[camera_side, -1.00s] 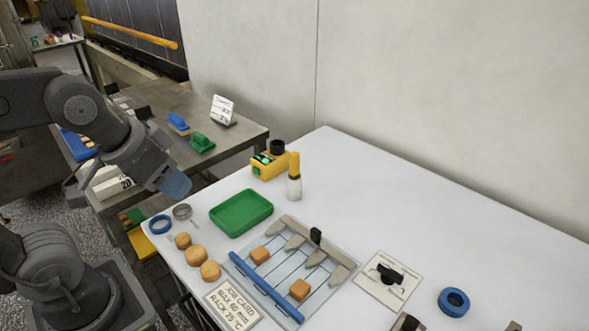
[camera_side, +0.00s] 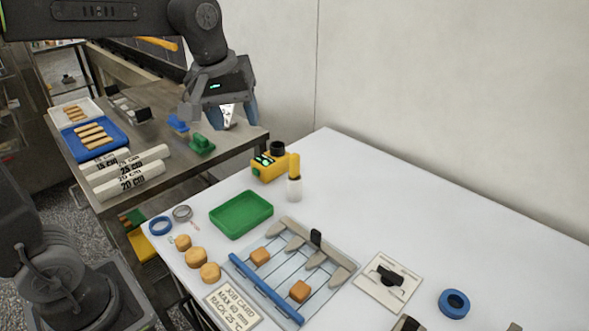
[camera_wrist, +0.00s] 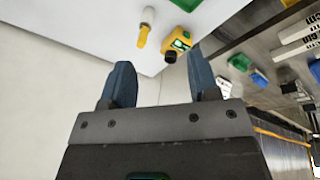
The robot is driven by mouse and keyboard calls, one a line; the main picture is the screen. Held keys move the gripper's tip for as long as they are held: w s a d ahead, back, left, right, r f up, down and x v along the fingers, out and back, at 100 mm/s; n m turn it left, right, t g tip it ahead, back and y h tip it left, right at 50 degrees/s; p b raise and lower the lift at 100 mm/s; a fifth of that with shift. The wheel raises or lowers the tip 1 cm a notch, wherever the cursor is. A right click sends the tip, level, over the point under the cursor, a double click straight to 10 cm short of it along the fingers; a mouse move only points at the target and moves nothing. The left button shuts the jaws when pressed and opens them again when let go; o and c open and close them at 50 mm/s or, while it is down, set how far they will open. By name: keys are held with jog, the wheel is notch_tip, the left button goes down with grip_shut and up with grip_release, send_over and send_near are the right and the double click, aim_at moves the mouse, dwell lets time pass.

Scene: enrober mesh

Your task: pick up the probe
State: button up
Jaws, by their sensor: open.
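What looks like the probe is an upright piece with a yellow handle (camera_side: 293,164) on top and a white lower part (camera_side: 294,188), standing at the back of the white table. I cannot tell whether the white part is a holder. The probe also shows in the wrist view (camera_wrist: 143,36), beyond the fingertips. My gripper (camera_side: 219,113) has blue-grey fingers spread apart with nothing between them. It is up in the air, left of the probe and apart from it. In the wrist view the two fingers (camera_wrist: 160,82) show in front of the wall and table edge.
A yellow device (camera_side: 268,167) with a black top stands close left of the probe. The white table (camera_side: 410,215) is clear right of the probe.

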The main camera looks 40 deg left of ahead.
jog(key=w+a+f+n+g, duration=0.15)
jog(key=w+n, duration=0.35)
jog(key=w, duration=0.5)
jog(key=n+g, duration=0.2)
jog(key=n, duration=0.2)
send_over(295, 166)
jog(key=a, duration=0.2)
notch_tip(295, 166, down, 4)
jog(key=shift+w+d+f+n+t, duration=0.15)
jog(key=shift+w+f+n+t, duration=0.15)
jog(key=shift+w+f, duration=0.15)
notch_tip(295, 166, down, 8)
jog(key=shift+r, duration=0.15)
jog(key=shift+d+f, duration=0.2)
jog(key=shift+f, duration=1.2)
jog(key=shift+d+f, duration=0.15)
jog(key=shift+f, duration=1.25)
jog(key=shift+c, duration=0.4)
jog(key=c, duration=0.9)
